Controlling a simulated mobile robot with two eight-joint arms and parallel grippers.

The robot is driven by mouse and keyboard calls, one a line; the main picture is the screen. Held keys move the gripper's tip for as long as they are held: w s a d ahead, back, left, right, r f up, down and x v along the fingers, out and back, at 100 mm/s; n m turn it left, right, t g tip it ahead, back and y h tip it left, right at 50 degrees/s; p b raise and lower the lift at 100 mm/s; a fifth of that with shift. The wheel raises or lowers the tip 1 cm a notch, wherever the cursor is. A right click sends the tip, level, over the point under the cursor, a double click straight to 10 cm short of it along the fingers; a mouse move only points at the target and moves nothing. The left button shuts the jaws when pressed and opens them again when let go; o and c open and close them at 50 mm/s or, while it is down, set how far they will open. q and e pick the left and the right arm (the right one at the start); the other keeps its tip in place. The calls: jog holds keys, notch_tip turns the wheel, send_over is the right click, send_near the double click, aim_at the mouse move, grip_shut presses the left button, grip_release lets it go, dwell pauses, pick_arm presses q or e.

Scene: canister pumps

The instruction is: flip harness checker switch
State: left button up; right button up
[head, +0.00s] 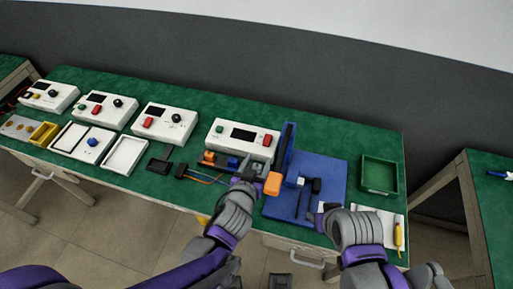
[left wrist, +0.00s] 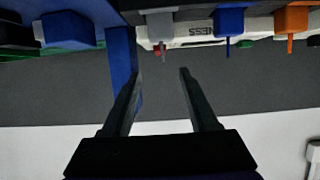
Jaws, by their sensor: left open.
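The harness checker is likely the white box (head: 243,138) at the middle back of the green bench, with a dark display, a green button and a red part. Its white face (left wrist: 195,30) shows in the left wrist view with partial lettering; a small red part (left wrist: 160,46) is near its edge. Grey (left wrist: 160,24), blue (left wrist: 229,20) and orange (left wrist: 290,18) connectors are in front of it. My left gripper (head: 246,180) is just in front of these connectors; its fingers (left wrist: 160,73) are apart and empty. My right gripper (head: 318,214) is by the blue mat's front edge; its jaws are unclear.
A green tray (head: 379,190) is further right. Several white instrument boxes (head: 165,122) and trays (head: 124,155) stand left.

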aim_at(266, 141)
pick_arm(q)
jog(key=x, duration=1)
jog(key=shift+b, duration=0.4)
grip_shut()
